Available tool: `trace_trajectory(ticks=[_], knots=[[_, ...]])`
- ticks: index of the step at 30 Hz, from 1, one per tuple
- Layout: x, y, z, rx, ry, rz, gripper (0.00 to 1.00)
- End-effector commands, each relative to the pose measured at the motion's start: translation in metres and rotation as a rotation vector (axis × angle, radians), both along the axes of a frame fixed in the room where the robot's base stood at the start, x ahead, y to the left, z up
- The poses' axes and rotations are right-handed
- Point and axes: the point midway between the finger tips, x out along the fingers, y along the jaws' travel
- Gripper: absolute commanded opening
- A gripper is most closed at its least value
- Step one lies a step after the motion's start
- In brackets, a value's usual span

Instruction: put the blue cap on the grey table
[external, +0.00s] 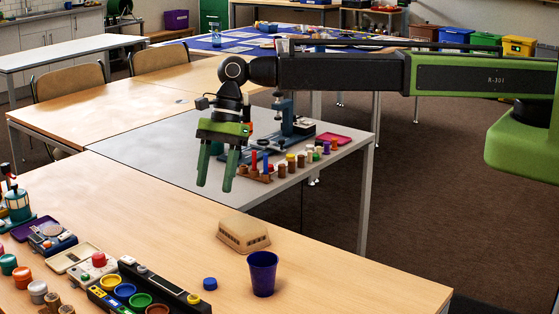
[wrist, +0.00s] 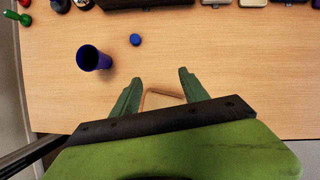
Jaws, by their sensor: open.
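The blue cap (external: 210,284) lies on the wooden table (external: 340,281), left of a dark blue cup (external: 263,274). In the wrist view the blue cap (wrist: 135,40) lies beyond my fingertips, to the right of the cup (wrist: 92,58). The grey table (external: 165,145) stands behind the wooden table, with a bare area on its left part. My gripper (external: 215,186) is open and empty, raised in the air around the border between the two tables. In the wrist view my gripper (wrist: 157,80) has its two green fingers apart with nothing between the tips.
A tan box (external: 243,233) stands on the wooden table behind the cap. A colourful sorting set (external: 140,290) and small pots fill the table's left front. A rack of pegs (external: 285,165) and a dark blue stand occupy the grey table's right part.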

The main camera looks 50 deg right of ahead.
Motion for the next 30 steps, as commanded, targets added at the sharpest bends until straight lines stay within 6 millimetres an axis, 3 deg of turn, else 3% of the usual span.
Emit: trace_trajectory(ticks=[1, 3, 6, 13, 27, 30], knots=[[-0.026, 0.023, -0.003, -0.001, 0.0, 0.042, 0.52], [-0.049, 0.041, -0.004, -0.002, -0.002, 0.079, 0.52], [-0.062, 0.051, -0.004, -0.001, -0.002, 0.1, 0.52], [-0.063, 0.055, -0.017, -0.002, -0.002, 0.101, 0.52], [-0.073, 0.09, -0.112, -0.002, -0.003, 0.1, 0.52], [-0.074, 0.094, -0.12, -0.002, -0.003, 0.1, 0.52]])
